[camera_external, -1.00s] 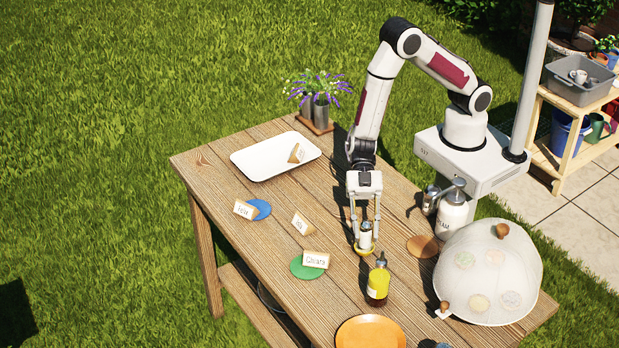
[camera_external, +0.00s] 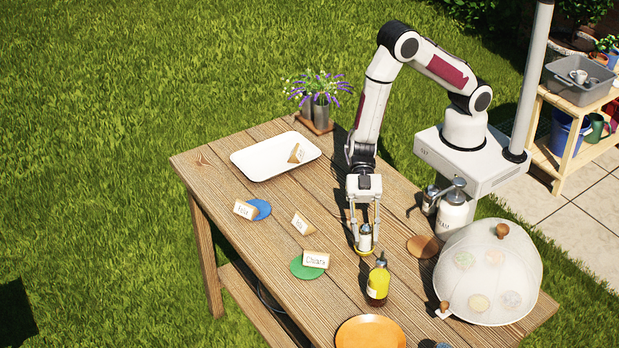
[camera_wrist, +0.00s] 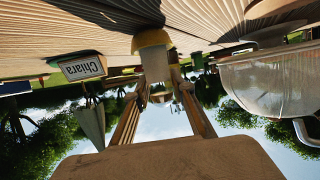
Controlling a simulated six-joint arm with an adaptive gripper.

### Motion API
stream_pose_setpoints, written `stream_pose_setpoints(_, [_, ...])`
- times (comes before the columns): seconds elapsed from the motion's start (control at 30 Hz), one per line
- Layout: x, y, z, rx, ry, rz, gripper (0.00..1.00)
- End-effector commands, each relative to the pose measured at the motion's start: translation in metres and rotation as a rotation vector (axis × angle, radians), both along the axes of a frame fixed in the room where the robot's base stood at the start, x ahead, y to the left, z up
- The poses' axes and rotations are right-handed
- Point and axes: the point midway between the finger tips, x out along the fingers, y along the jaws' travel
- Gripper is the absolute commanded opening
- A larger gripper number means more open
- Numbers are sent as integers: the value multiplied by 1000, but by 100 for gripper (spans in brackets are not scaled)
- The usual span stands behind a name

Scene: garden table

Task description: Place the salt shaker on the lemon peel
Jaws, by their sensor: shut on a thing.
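The salt shaker (camera_external: 365,238) is a small pale cylinder with a metal top. It stands about upright between the fingers of my gripper (camera_external: 364,228), which is shut on it. The yellow lemon peel (camera_external: 363,251) shows directly under the shaker, at the table surface. The peel also shows in the wrist view (camera_wrist: 153,39), at the far end of the shaker. The shaker's base appears to be on or very close to the peel; I cannot tell whether they touch.
An oil bottle (camera_external: 378,281) stands just in front and to the right. A brown coaster (camera_external: 423,247) and a mesh dome (camera_external: 488,275) lie to the right. A green coaster (camera_external: 306,266) with a name card (camera_external: 316,259) is to the left. A white tray (camera_external: 250,171) is farther back.

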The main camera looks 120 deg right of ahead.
Motion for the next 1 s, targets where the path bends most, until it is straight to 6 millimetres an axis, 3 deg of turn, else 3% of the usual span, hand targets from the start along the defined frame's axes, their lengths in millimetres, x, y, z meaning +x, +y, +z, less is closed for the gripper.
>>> stream_pose_setpoints(0.03, [0,0,0,0,0,0,29])
stream_pose_setpoints(0.1, [0,0,0,0,0,0,41])
stream_pose_setpoints(0.77, [0,0,12,0,-2,1,41])
stream_pose_setpoints(1.0, [-14,-23,24,-1,-1,-4,41])
